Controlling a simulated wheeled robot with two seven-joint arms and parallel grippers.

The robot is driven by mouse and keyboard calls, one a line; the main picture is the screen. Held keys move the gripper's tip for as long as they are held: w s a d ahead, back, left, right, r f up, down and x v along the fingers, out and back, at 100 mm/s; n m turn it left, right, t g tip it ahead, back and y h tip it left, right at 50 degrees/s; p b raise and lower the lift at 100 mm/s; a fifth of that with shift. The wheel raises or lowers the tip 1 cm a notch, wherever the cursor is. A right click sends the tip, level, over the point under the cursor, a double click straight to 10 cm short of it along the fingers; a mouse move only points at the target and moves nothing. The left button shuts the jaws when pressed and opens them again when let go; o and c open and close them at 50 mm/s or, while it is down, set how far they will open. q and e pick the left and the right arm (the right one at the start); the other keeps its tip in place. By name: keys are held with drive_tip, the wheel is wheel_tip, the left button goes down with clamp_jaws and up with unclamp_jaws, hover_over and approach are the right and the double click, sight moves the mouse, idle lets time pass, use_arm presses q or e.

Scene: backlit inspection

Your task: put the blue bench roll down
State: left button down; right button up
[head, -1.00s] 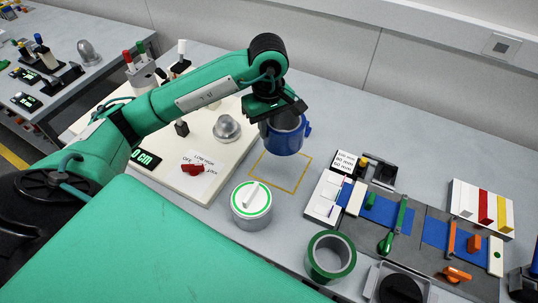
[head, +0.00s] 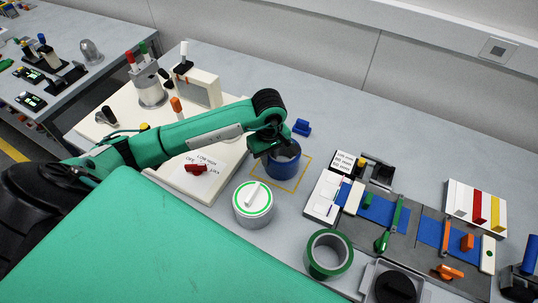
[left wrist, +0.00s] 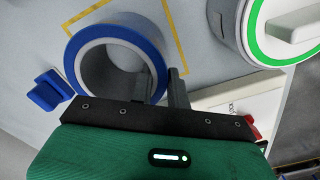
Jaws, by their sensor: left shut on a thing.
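The blue bench roll (head: 284,165) is a thick ring with a pale inner wall, its open end facing up. It stands within the yellow square outline (head: 295,188) on the grey bench; I cannot tell whether its base touches the surface. My left gripper (head: 268,147) is shut on the roll's wall from above. In the left wrist view the roll (left wrist: 76,48) lies in front of my gripper (left wrist: 162,88), one finger inside the ring and one outside. My right gripper is not in view.
A small blue block (head: 302,127) lies behind the roll. A cream board (head: 205,184) is at left, a gauge fixture (head: 325,197) at right.

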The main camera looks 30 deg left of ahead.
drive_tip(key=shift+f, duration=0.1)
use_arm(q)
drive_tip(key=c, duration=1.8)
unclamp_jaws()
drive_tip(key=shift+f, duration=0.15)
drive_tip(key=o, duration=0.4)
drive_tip(key=shift+c, duration=0.2)
drive_tip(key=shift+o, duration=0.5)
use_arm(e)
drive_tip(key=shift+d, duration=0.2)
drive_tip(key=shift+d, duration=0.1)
